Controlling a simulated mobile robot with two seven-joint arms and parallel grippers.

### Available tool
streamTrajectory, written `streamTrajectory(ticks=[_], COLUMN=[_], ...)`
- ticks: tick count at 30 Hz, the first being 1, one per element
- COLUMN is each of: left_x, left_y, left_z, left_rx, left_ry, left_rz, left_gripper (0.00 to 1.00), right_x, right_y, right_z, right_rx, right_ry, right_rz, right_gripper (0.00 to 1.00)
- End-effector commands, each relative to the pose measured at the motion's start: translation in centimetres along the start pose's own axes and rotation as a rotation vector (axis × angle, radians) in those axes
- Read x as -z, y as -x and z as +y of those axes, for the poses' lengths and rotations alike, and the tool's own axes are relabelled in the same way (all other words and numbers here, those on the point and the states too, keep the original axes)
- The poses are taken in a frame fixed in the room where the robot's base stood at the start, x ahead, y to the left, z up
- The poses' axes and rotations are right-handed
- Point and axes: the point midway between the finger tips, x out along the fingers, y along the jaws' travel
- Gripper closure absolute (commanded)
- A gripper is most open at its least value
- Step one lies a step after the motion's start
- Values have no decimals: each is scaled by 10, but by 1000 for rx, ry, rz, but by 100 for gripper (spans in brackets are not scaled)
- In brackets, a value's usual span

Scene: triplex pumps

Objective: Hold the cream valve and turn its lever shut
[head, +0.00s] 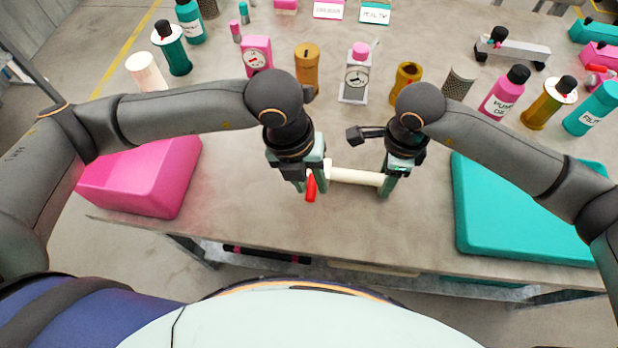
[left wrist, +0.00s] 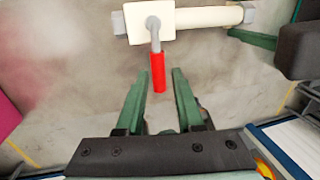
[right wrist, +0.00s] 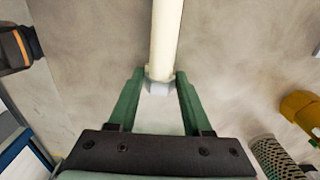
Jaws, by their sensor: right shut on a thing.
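The cream valve (head: 355,177) is a long pale pipe near the table's front middle. Its square body shows in the left wrist view (left wrist: 133,22), with a red lever (left wrist: 158,72) on a grey bent stem. My right gripper (head: 390,188) is shut on the valve's right end; the right wrist view shows its fingers on either side of the pipe end (right wrist: 160,76). My left gripper (head: 308,186) is open at the lever. In the left wrist view the lever's tip lies between its fingertips, with a gap on both sides. The lever points away from the pipe, crosswise to it.
A pink bin (head: 140,180) stands at the left and a teal tray (head: 520,220) at the right. Bottles, gauges and brown fittings stand behind my grippers, including an orange-brown fitting (head: 407,78). The table between the bins is otherwise clear.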

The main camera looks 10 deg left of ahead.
Motion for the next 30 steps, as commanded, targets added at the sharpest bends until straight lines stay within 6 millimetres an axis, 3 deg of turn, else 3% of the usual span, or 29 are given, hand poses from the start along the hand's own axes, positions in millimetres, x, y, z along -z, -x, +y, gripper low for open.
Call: streamTrajectory(ticks=[4,14,30], left_x=[0,0,-1], left_y=[0,6,105], left_z=[0,0,0], left_rx=[-1,-1,-2], left_ry=[-1,-1,-2], left_rz=[1,-1,-3], left_gripper=[48,48,48], right_x=[-1,-1,-1], right_y=[0,0,0], right_z=[0,0,0], right_rx=[0,0,1], right_ry=[2,2,2], right_rz=[-3,-3,-3], right_gripper=[100,100,100])
